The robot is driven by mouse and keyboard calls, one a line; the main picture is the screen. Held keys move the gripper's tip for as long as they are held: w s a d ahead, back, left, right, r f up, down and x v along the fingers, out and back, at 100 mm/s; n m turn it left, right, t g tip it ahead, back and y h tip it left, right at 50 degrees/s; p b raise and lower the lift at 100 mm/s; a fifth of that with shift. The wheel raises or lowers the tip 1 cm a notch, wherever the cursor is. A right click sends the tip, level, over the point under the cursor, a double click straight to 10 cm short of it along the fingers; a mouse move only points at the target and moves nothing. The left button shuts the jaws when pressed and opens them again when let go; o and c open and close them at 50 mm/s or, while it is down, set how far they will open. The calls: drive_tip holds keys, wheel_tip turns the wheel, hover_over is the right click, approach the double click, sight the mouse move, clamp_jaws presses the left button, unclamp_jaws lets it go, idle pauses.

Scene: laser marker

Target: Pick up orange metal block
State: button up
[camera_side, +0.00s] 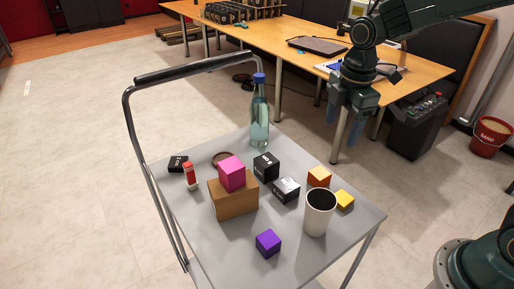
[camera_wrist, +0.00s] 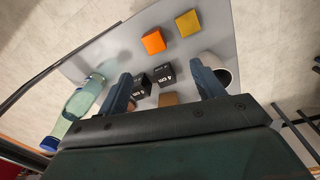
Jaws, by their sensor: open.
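The orange metal block (camera_side: 319,177) sits on the grey cart top, behind the white cup and beside the yellow block. It also shows in the wrist view (camera_wrist: 153,42), ahead of my fingertips and clear of them. My gripper (camera_side: 345,108) is raised above the far right side of the cart, apart from the block. In the wrist view my gripper (camera_wrist: 158,75) has its two fingers spread with nothing held between them.
Around the block are a yellow block (camera_side: 344,199), a white cup (camera_side: 319,213), black boxes (camera_side: 286,189) and a tall bottle (camera_side: 260,115). A pink block (camera_side: 232,173) rests on a brown box (camera_side: 234,201). A purple block (camera_side: 268,242) is near the front. The cart (camera_side: 350,235) has free room at front right.

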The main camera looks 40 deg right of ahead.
drive_tip(key=shift+w+a+f+n+g, duration=0.2)
drive_tip(key=shift+w+f+n, duration=0.45)
drive_tip(key=shift+f, duration=0.25)
drive_tip(key=shift+w+a+f+n+g, duration=0.1)
drive_tip(key=shift+w+f+n+g, duration=0.1)
drive_tip(key=shift+w+f+n, duration=0.55)
drive_tip(key=shift+s+f, duration=0.15)
hover_over(320, 173)
wheel_tip(320, 173, down, 8)
drive_tip(key=shift+s+f, duration=0.15)
drive_tip(key=shift+f, duration=0.05)
drive_tip(key=shift+f, duration=0.15)
drive_tip(key=shift+w+d+f, duration=0.1)
drive_tip(key=shift+f, duration=1.15)
drive_tip(key=shift+w+f, duration=0.1)
drive_tip(key=shift+f, duration=1.1)
